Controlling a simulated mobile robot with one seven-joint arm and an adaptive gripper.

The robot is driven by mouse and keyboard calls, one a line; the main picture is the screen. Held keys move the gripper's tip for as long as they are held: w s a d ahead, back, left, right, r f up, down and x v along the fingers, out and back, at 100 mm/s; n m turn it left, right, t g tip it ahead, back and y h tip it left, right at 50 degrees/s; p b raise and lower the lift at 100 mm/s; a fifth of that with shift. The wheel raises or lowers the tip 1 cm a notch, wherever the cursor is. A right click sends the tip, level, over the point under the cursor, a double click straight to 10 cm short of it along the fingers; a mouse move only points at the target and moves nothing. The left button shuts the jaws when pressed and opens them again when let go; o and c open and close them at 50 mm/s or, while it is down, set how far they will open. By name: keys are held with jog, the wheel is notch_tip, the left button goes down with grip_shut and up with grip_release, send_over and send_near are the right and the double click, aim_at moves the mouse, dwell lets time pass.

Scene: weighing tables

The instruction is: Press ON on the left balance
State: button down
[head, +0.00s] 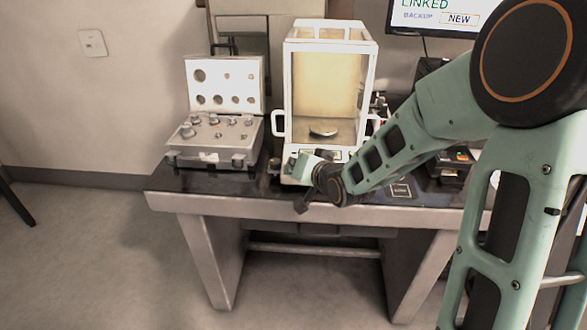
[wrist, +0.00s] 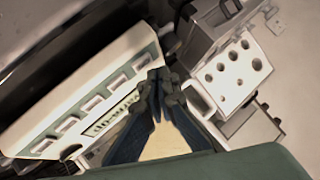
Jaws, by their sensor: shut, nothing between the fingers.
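The balance (head: 288,85) is a white glass-sided cabinet with a round pan (head: 323,131) inside, standing on the dark tabletop. Its front panel (wrist: 85,90) fills the left of the wrist view, with a row of pale buttons (wrist: 92,103) and a lit display (wrist: 112,116). The button labels are too small to read. My gripper (wrist: 158,78) is shut and empty, its dark fingertips over the panel near the end button (wrist: 142,62). I cannot tell whether they touch it. In the head view my wrist covers part of the balance's front.
An open weight case (head: 224,85) stands left of the balance; it also shows in the wrist view (wrist: 232,72). A monitor (head: 432,18) is at the back right. My arm covers much of the table's right side, where dark equipment (head: 450,168) partly shows.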

jog(key=r+p, duration=0.1)
jog(key=s+r+p, duration=0.1)
jog(key=r, duration=0.1)
jog(key=r+p, duration=0.1)
jog(key=shift+s+r+p, duration=0.35)
jog(key=shift+s+p, duration=0.05)
dwell(0.4)
